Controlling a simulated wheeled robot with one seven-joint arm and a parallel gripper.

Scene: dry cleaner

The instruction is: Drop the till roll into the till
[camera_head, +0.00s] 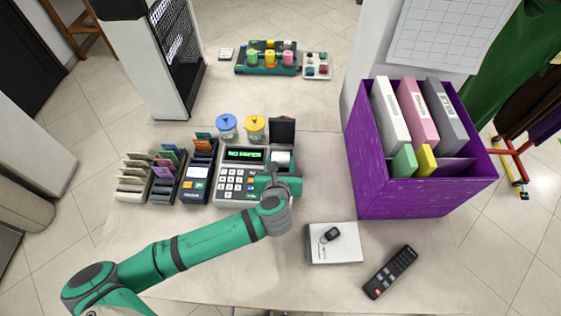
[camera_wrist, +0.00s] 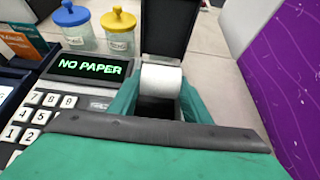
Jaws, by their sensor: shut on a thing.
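The till (camera_head: 236,176) stands on the counter with its keypad facing me. Its green display reads "NO PAPER" in the wrist view (camera_wrist: 90,67). Its dark lid (camera_head: 282,131) is raised upright behind an open paper bay (camera_wrist: 158,107). The white till roll (camera_wrist: 161,79) is between the fingers of my gripper (camera_wrist: 158,92), over the bay; it also shows in the head view (camera_head: 281,158). My gripper (camera_head: 281,166) is shut on the roll. The roll's lower part is hard to see, so I cannot tell whether it touches the bay.
A purple box of binders (camera_head: 420,195) is at right. A notepad (camera_head: 345,252) with a key fob and a remote (camera_head: 390,272) lie in front.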

